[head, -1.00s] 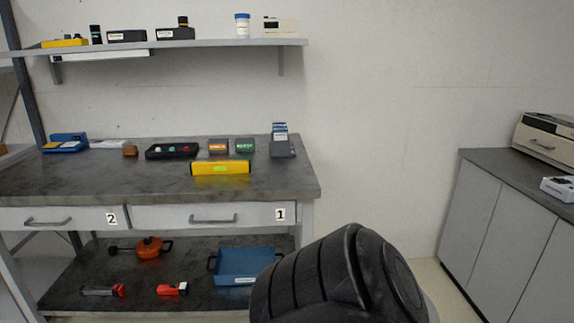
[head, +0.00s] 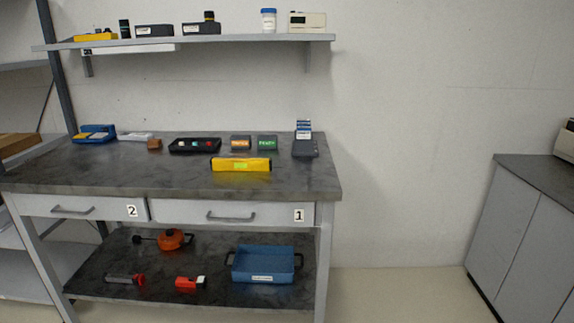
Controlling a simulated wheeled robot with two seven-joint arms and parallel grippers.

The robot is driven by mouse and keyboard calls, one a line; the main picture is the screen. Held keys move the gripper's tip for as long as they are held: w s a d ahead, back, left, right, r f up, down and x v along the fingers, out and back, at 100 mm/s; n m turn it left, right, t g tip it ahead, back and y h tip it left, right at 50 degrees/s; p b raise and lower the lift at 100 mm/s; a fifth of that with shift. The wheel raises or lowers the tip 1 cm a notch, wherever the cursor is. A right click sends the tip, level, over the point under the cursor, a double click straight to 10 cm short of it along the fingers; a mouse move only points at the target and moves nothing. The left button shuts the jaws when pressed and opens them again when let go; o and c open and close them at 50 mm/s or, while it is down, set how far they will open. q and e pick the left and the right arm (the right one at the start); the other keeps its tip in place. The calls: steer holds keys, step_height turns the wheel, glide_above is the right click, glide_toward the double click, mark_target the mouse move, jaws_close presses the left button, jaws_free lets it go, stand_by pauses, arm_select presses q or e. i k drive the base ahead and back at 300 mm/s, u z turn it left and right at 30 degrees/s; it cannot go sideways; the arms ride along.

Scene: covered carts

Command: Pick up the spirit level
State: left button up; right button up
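The spirit level (head: 241,164) is a yellow bar with a greenish vial window in its middle. It lies on the dark grey top of the workbench (head: 180,178), near the front edge, above the drawer marked 1. Nothing touches it. Neither of my grippers shows in the head view.
The lower shelf holds a blue tray (head: 263,278) and red tools. A grey cabinet (head: 520,240) stands right; floor between is clear.

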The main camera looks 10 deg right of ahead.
mark_target(225, 164)
steer(key=z, duration=1.35)
steer(key=i, duration=1.3)
steer(key=u, duration=2.5)
